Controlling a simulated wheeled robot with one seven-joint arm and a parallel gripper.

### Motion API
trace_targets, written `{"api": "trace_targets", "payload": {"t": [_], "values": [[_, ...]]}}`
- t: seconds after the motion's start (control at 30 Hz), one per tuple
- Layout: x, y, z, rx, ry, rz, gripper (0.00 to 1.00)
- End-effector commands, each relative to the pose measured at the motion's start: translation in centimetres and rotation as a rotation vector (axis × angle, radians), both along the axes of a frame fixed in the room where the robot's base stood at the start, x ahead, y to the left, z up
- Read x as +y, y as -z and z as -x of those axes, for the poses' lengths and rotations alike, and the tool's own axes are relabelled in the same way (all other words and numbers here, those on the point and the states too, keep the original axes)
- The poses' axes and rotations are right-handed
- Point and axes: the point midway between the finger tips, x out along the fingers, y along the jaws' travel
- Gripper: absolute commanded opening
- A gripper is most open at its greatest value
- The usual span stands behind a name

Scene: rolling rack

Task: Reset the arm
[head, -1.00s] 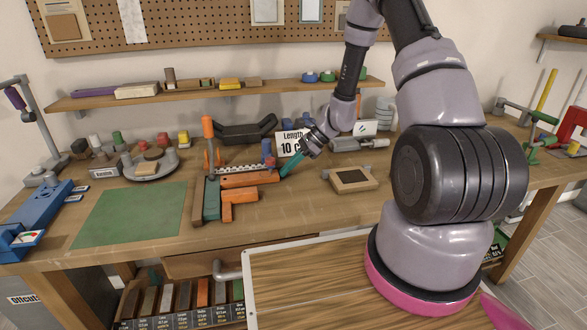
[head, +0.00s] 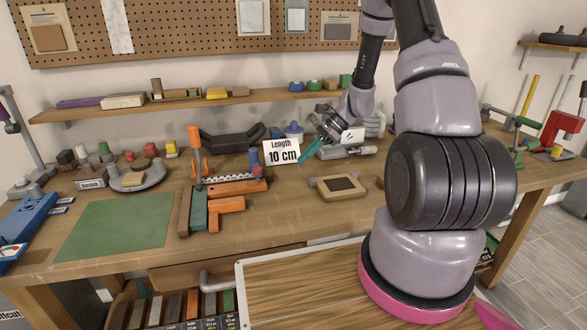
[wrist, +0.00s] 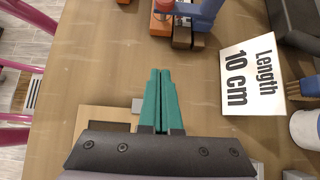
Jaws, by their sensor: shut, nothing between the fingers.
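My gripper (head: 311,150) is in the air over the workbench, just right of the white "Length 10 cm" card (head: 281,152) in the head view. In the wrist view its two teal fingers (wrist: 159,100) lie side by side, shut and empty. The card (wrist: 251,75) shows to the right of the fingers there. My arm reaches over from the right side of the head view.
Orange and green wooden pieces (head: 226,205) lie left of my gripper. A small framed wooden block (head: 341,187) sits below it. A green mat (head: 117,225) covers the left of the bench. A shelf (head: 130,108) and pegboard (head: 180,35) stand behind.

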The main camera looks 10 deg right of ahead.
Motion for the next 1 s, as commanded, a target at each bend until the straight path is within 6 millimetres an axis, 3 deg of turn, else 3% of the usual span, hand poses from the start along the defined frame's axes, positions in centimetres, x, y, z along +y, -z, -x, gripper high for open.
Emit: {"api": "trace_targets", "payload": {"t": [0.17,0.27,0.47,0.7,1.0], "values": [[-0.9,-1.3,0.0,-0.008,-0.007,0.006,0.0],[-0.8,-3.3,0.2,-0.05,-0.043,0.03,0.0],[-0.2,-11.0,2.3,-0.227,-0.204,0.146,0.0],[0.5,-19.7,6.8,-0.465,-0.414,0.319,0.0],[0.6,-27.9,14.0,-0.758,-0.645,0.556,0.0]]}}
